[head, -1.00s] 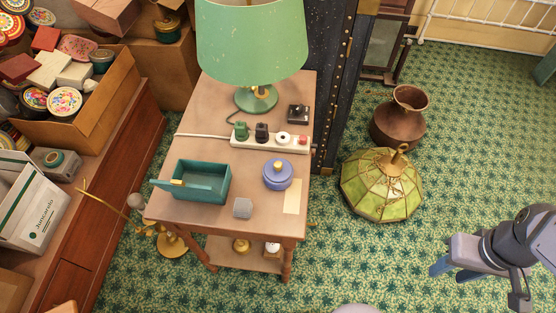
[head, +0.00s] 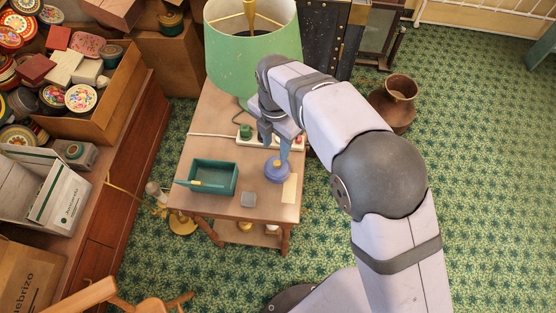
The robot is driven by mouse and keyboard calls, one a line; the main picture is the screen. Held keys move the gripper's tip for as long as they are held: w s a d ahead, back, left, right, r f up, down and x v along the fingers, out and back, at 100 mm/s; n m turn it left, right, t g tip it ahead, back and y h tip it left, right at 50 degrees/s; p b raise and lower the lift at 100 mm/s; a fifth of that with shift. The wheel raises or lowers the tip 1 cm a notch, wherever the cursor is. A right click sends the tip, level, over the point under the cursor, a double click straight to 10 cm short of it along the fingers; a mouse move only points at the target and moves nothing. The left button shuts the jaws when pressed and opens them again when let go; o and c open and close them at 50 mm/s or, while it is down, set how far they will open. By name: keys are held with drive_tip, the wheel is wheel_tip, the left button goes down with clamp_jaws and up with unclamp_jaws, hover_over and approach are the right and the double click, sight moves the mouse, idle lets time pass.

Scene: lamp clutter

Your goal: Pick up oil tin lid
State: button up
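The oil tin appears to be the small round blue-violet tin (head: 277,174) on the wooden table, with its lid on top. A small gold knob shows at the middle of the lid (head: 275,163). My gripper (head: 276,153) points down just above the lid, its two blue fingers apart. One fingertip comes close to the knob and hides part of the lid; I cannot tell whether it touches.
A green lamp (head: 240,60) stands behind my gripper. A white power strip (head: 297,141) with plugs lies close behind the tin.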

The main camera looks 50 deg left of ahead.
sight(278, 161)
drive_tip(key=shift+f, duration=1.1)
drive_tip(key=shift+w+d+f+p, duration=0.1)
drive_tip(key=shift+d+f+p, duration=0.1)
drive_tip(key=shift+f+p, duration=0.6)
drive_tip(key=shift+d+f+p, duration=0.15)
drive_tip(key=shift+f+p, duration=0.1)
drive_tip(key=shift+f, duration=1.5)
drive_tip(key=shift+c, duration=0.5)
clamp_jaws()
